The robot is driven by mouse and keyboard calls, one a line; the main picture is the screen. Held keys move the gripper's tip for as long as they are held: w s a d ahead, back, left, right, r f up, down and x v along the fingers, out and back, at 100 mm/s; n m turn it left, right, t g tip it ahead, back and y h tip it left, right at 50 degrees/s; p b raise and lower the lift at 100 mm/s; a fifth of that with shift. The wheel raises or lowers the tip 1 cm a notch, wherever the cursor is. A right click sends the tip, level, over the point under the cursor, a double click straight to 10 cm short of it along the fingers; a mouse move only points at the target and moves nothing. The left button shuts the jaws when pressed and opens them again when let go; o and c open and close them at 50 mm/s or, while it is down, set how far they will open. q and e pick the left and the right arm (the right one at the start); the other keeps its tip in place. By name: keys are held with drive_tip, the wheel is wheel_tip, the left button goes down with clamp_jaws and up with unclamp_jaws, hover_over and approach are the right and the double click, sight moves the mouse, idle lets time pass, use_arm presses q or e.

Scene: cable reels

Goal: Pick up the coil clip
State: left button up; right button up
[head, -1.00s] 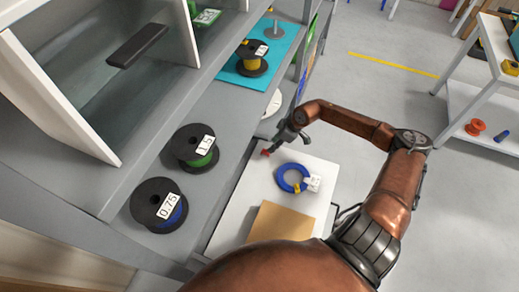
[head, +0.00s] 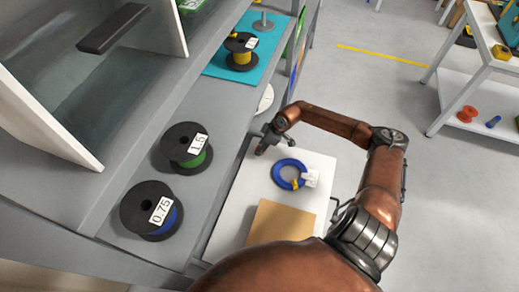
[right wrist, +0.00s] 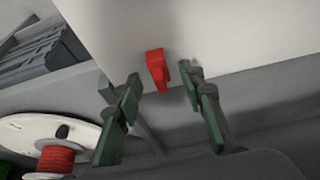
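The coil clip (right wrist: 156,68), a small red piece, lies near the edge of the white tabletop in the right wrist view. My right gripper (right wrist: 162,82) is open, with one green-padded finger on each side of the clip and apart from it. In the head view the right gripper (head: 265,143) is at the far left corner of the white table (head: 240,205), and the clip is hidden behind it. My left gripper is not in view.
A blue cable coil (head: 290,174) with a white tag lies on the table, beside a tan board (head: 281,222). Black reels (head: 186,148) stand on the grey bench to the left. A red reel (right wrist: 56,158) on a white disc shows in the right wrist view.

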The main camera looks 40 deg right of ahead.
drive_tip(key=shift+c, duration=0.7)
drive_tip(key=c, duration=0.8)
drive_tip(key=shift+r, duration=0.5)
wheel_tip(320, 180, up, 2)
drive_tip(key=shift+r+p, duration=0.25)
drive_tip(key=shift+p, duration=0.55)
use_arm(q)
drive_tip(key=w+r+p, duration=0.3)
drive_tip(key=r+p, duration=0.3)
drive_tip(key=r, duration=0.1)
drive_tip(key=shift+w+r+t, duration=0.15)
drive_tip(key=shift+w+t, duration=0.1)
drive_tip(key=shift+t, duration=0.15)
use_arm(e)
drive_tip(key=s+a+r, duration=0.4)
drive_tip(key=s+r, duration=0.5)
drive_tip(key=s, duration=0.4)
drive_tip(key=shift+s+a+r, duration=0.15)
drive_tip(key=shift+s+r, duration=0.05)
drive_tip(key=shift+r, duration=0.1)
